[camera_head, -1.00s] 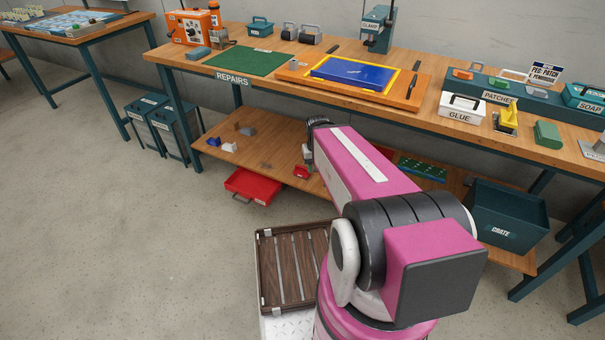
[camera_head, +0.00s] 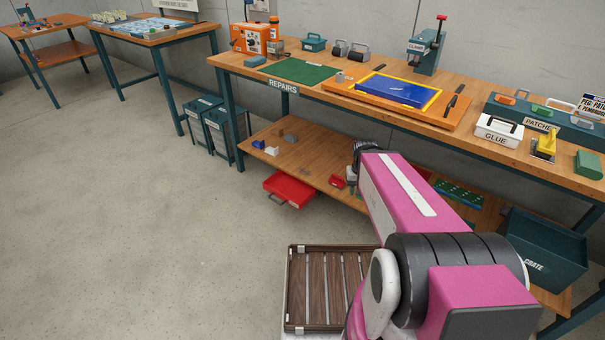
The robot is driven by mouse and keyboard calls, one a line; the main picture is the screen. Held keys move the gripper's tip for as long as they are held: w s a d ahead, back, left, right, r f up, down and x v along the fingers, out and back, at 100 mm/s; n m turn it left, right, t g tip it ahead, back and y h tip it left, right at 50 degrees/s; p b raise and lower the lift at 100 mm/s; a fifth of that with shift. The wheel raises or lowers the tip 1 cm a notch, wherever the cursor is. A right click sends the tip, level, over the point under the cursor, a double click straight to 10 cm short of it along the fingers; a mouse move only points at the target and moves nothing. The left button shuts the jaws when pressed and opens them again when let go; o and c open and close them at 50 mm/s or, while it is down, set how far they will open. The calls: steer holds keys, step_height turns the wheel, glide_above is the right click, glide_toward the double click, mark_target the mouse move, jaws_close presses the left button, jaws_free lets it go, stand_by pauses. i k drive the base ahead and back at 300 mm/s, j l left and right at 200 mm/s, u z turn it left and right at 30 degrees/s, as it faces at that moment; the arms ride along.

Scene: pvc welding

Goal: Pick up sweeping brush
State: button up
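I cannot make out a sweeping brush for certain in the head view. A small red object (camera_head: 337,181) lies on the lower wooden shelf of the repairs bench, just left of my gripper. My gripper (camera_head: 355,187) is mostly hidden behind my pink arm. Its dark end points down near the lower shelf. Its fingers are too small and too covered to show whether they are open or shut, or hold anything.
The repairs bench (camera_head: 455,133) carries a green mat (camera_head: 298,71), a blue panel (camera_head: 398,90) and a glue box (camera_head: 498,131). A red tray (camera_head: 289,190) juts out below the lower shelf (camera_head: 310,165). A crate (camera_head: 540,250) stands right. Floor at left is clear.

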mark_target(335, 182)
steer(key=i+j+z, duration=0.2)
steer(key=j, duration=0.4)
steer(key=i+j+z, duration=0.25)
steer(key=j, duration=0.4)
steer(key=j+z, duration=0.2)
steer(key=j, duration=0.4)
steer(key=j+z, duration=0.2)
steer(key=j, duration=0.5)
steer(key=i, duration=0.05)
